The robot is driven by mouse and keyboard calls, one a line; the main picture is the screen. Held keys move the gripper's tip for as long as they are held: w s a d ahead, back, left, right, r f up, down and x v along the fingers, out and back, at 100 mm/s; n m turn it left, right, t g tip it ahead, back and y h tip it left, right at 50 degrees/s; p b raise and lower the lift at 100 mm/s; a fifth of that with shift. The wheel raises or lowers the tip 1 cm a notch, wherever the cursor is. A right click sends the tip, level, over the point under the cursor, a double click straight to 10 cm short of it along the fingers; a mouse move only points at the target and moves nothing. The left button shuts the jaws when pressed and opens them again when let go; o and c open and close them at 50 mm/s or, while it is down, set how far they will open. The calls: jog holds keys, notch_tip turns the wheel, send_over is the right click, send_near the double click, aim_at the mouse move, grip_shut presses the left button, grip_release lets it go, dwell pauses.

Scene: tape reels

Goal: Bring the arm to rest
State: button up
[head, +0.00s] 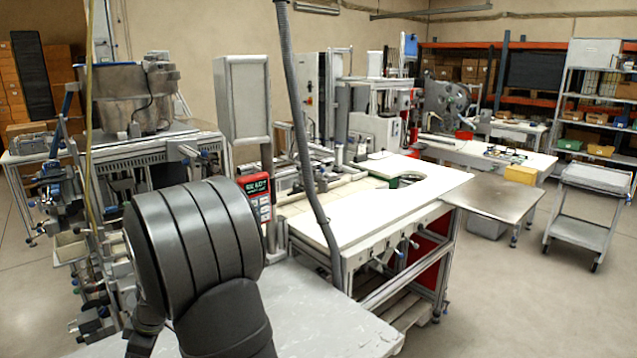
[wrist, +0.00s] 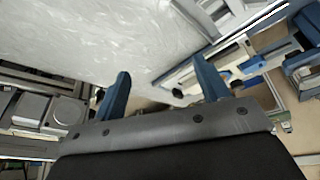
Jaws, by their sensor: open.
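My gripper (wrist: 164,82) shows in the wrist view as two blue fingers standing well apart on a dark grey bar. It is open, and nothing is between the fingers. Beyond the fingers lie the pale marbled tabletop (wrist: 110,35) and, to the right, part of a machine frame. In the head view my dark grey arm fills the lower left, bent over the pale tabletop (head: 335,312). The gripper fingers cannot be made out in the head view. No tape reel can be made out for certain in either view.
A white workbench (head: 395,200) stands behind the tabletop, with a thick grey hose (head: 305,120) hanging in front. A metal bowl machine (head: 130,100) and valve fittings crowd the left. A grey cart (head: 590,205) stands at the right. Open floor lies at lower right.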

jog(key=w+a+r+m+t, duration=0.1)
jog(key=w+a+m+t, duration=0.1)
jog(key=w+m, duration=0.4)
jog(key=shift+w+r+m+t+h, duration=0.35)
jog(key=shift+m+t, duration=0.45)
jog(key=shift+m, duration=0.7)
jog(key=shift+w+f, duration=0.1)
jog(key=shift+d, duration=0.1)
jog(key=s+d+f+n+g, duration=0.1)
jog(key=s+n+g, duration=0.2)
jog(key=s+n, duration=0.2)
jog(key=shift+s+d+f+n, duration=0.2)
jog(key=shift+s+n, duration=0.15)
jog(key=shift+n, duration=0.85)
